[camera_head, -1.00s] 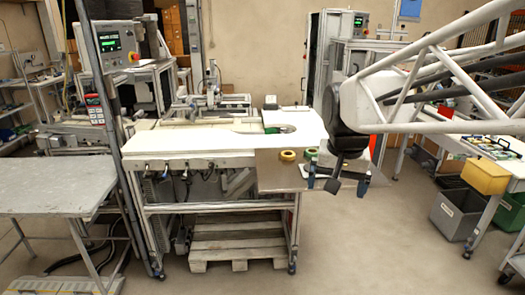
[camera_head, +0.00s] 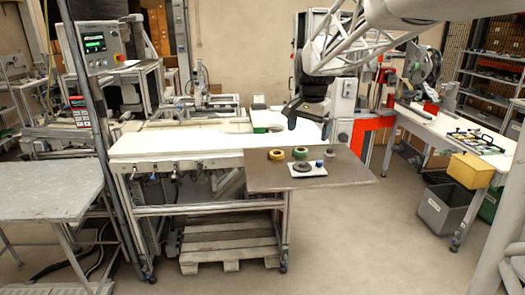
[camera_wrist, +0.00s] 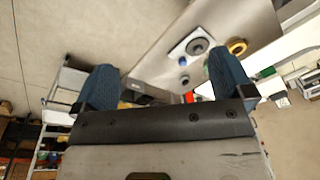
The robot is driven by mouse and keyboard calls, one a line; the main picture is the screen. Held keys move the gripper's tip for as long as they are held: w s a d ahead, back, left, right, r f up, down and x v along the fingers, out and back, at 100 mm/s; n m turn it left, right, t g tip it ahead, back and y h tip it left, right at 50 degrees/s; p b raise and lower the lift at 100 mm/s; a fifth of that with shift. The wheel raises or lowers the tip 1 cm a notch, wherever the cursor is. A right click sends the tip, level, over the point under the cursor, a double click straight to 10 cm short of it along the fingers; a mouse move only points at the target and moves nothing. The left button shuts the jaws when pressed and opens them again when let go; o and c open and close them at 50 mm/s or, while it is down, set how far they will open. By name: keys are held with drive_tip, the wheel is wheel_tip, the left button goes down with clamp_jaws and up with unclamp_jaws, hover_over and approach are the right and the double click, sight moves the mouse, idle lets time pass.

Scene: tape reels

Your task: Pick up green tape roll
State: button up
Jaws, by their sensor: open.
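In the head view, the green tape roll (camera_head: 300,153) lies flat on the brown tabletop (camera_head: 342,172), just right of a yellow tape roll (camera_head: 276,155). My gripper (camera_head: 309,125) is above and behind the rolls, with its blue fingers spread and nothing between them. In the wrist view, my open gripper (camera_wrist: 165,82) also shows empty. The yellow roll (camera_wrist: 236,47) is in sight there, above the right finger. I cannot make out the green roll in the wrist view; the right finger may hide it.
A white plate (camera_head: 319,174) with a dark round reel (camera_head: 303,167) lies in front of the rolls. A small blue piece (camera_head: 319,163) and a dark grey piece (camera_head: 329,153) are to the right. The white worktop (camera_head: 190,143) adjoins on the left. The brown tabletop's right end is bare.

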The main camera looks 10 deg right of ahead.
drive_tip(key=w+d+f+m, duration=0.2)
drive_tip(key=w+m, duration=0.1)
drive_tip(key=w, duration=1.1)
drive_tip(key=m+g, duration=0.1)
drive_tip(key=m, duration=0.5)
approach(300, 149)
drive_tip(key=s+f, duration=0.1)
drive_tip(key=shift+s+a+f, duration=0.15)
drive_tip(key=shift+a, duration=0.2)
drive_tip(key=shift+f, duration=0.15)
drive_tip(key=shift+f, duration=1.15)
drive_tip(key=shift+f, duration=0.15)
drive_tip(key=shift+s+d+f, duration=0.1)
drive_tip(key=shift+f, duration=1.15)
drive_tip(key=shift+s+d+f, duration=0.1)
drive_tip(key=shift+s+f, duration=0.05)
drive_tip(key=shift+f, duration=1.1)
